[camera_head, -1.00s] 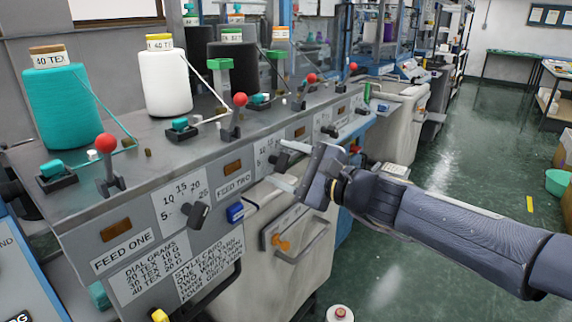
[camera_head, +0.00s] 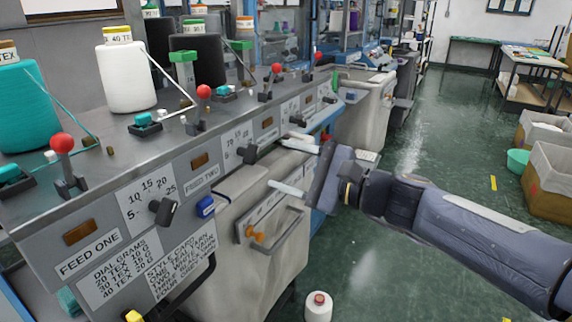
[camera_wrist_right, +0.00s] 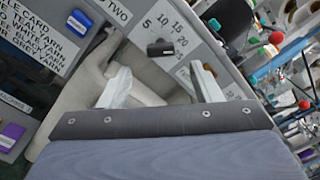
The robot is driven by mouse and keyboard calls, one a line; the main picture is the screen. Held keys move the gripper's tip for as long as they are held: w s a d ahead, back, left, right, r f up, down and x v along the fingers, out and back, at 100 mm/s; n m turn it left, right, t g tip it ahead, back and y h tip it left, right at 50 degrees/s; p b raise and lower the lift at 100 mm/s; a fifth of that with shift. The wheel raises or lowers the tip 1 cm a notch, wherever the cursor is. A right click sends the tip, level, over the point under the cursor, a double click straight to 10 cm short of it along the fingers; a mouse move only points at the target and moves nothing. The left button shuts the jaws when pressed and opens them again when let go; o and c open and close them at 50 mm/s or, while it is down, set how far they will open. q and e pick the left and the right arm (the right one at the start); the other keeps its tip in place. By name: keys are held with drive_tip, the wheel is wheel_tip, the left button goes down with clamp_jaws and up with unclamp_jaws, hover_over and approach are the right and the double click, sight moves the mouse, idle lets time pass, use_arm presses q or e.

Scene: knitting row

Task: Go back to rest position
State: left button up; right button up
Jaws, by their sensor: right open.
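My right gripper (camera_head: 292,164) is in front of the knitting machine's panel, to the right of the FEED TWO label. Its two pale fingers are apart with nothing between them. In the right wrist view the open fingers (camera_wrist_right: 160,88) point toward the panel and a black dial knob (camera_wrist_right: 160,48) beside the numbers 5 to 20. My right arm reaches in from the right edge of the head view. My left gripper does not show.
The machine panel (camera_head: 95,215) carries red-topped levers (camera_head: 204,92), dials and labels. Teal (camera_head: 25,110) and white (camera_head: 127,75) yarn cones stand on top. A white cone (camera_head: 318,306) stands on the floor. The green floor at right is open, with cardboard boxes (camera_head: 552,178) at the edge.

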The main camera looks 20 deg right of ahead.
drive_tip(key=s+a+f+n+g+h+p, duration=0.1)
drive_tip(key=s+a+f+n+g+p, duration=0.15)
drive_tip(key=s+n+p, duration=0.35)
drive_tip(key=s+a+f+n+g+h+p, duration=0.1)
drive_tip(key=s+f+n+g, duration=0.1)
drive_tip(key=s+n+g, duration=0.35)
drive_tip(key=s+d+f+n+h+p, duration=0.3)
drive_tip(key=s+f, duration=0.4)
drive_tip(key=s, duration=0.3)
drive_tip(key=shift+s+d+f+n+g+h+p, duration=0.25)
drive_tip(key=shift+d+n+h, duration=0.5)
drive_tip(key=shift+n+h, duration=0.4)
